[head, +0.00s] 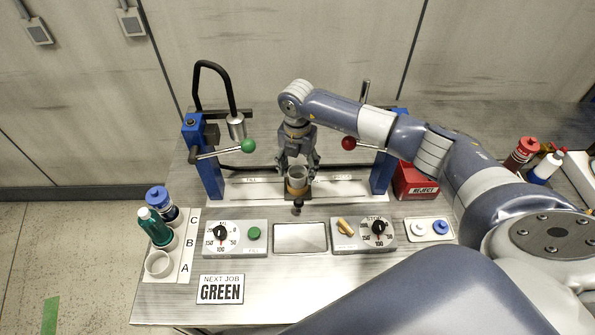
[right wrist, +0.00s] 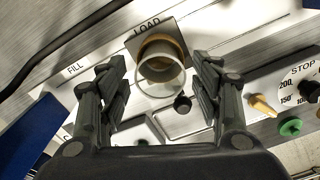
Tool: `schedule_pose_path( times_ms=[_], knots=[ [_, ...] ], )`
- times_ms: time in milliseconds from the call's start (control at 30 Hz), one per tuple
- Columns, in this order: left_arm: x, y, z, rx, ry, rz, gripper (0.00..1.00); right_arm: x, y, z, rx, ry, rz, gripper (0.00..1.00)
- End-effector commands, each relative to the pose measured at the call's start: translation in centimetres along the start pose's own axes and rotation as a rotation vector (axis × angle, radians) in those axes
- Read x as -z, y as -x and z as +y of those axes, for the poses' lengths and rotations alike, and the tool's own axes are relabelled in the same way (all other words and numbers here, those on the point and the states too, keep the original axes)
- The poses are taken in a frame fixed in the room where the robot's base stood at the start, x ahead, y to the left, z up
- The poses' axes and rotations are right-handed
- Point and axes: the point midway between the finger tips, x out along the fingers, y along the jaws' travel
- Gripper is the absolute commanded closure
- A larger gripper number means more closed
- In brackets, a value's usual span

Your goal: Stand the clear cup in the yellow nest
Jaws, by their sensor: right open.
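The clear cup (head: 297,175) stands upright in the yellow nest (head: 297,188) at the LOAD place, on the white strip between the two blue posts. In the right wrist view the cup (right wrist: 161,75) shows its open rim, with the yellow-orange nest (right wrist: 168,43) around its lower part. My right gripper (head: 298,168) comes down from above and its fingers are spread on either side of the cup. In the right wrist view clear gaps show between the fingers and the cup, and the jaws are empty. My left gripper is not in view.
Blue posts (head: 208,170) with green and red ball levers flank the strip. A rack (head: 184,255) at left holds bottles and an empty-looking white ring at A. Dial panels (head: 235,239) stand in front. A red REJECT bin (head: 415,182) is at right.

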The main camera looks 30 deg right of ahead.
Motion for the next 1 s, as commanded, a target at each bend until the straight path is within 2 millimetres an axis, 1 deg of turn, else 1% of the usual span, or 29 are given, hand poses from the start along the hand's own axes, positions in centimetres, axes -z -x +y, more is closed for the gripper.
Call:
schedule_pose_path(
  times_ms=[33, 300, 400, 500, 600, 700, 1000],
  knots=[
    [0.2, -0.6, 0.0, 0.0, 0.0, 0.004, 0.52, -0.1, 0.8, 0.1, -0.004, 0.001, -0.003, 0.41],
    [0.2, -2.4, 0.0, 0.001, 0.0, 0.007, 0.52, -0.1, 6.7, 0.1, -0.004, 0.002, -0.003, 0.41],
    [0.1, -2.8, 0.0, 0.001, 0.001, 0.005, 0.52, 0.0, 8.4, 0.1, -0.003, 0.001, -0.002, 0.41],
    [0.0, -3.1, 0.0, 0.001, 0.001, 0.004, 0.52, 0.0, 9.6, 0.0, -0.002, 0.001, -0.002, 0.41],
    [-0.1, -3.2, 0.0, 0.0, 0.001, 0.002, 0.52, 0.0, 10.3, 0.0, 0.0, 0.001, 0.0, 0.41],
    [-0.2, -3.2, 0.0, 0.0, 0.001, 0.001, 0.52, 0.0, 10.6, 0.0, 0.0, 0.001, 0.0, 0.41],
    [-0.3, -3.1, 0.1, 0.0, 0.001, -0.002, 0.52, 0.1, 10.6, 0.0, 0.0, 0.001, 0.0, 0.41]
  ],
)
